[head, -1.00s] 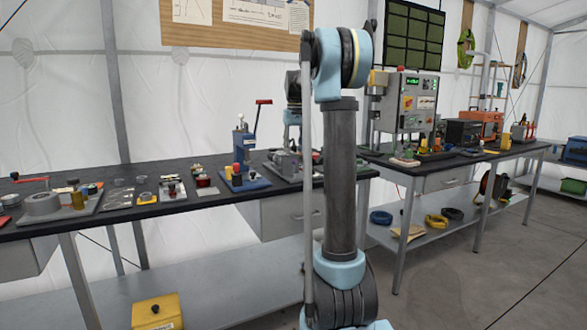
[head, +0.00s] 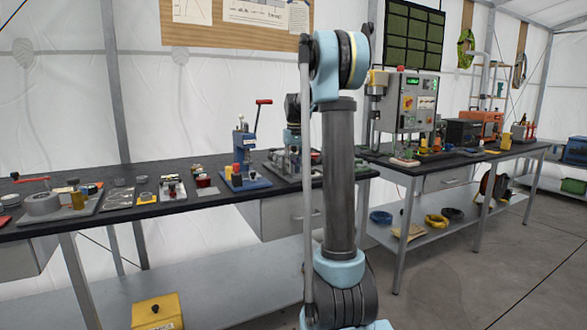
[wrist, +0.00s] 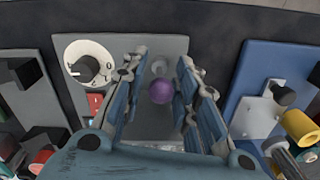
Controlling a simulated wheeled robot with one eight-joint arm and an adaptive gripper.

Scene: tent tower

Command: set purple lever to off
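The purple lever (wrist: 161,91) shows in the wrist view as a round purple ball knob on a grey panel (wrist: 172,46). A small pale round part sits just above the knob in the picture. My gripper (wrist: 160,82) is open, with one blue-grey finger on each side of the knob and a visible gap to both. I cannot tell how deep the fingertips reach beside it. In the head view the lever cannot be made out, and my own arm hides most of the gripper over the bench.
A white dial with a black knob (wrist: 88,68) and a red switch (wrist: 95,103) sit left of the lever. A blue-based fixture (wrist: 252,90) stands close on the right. The dark bench (head: 150,208) holds several other devices. A grey control box (head: 409,100) stands farther right.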

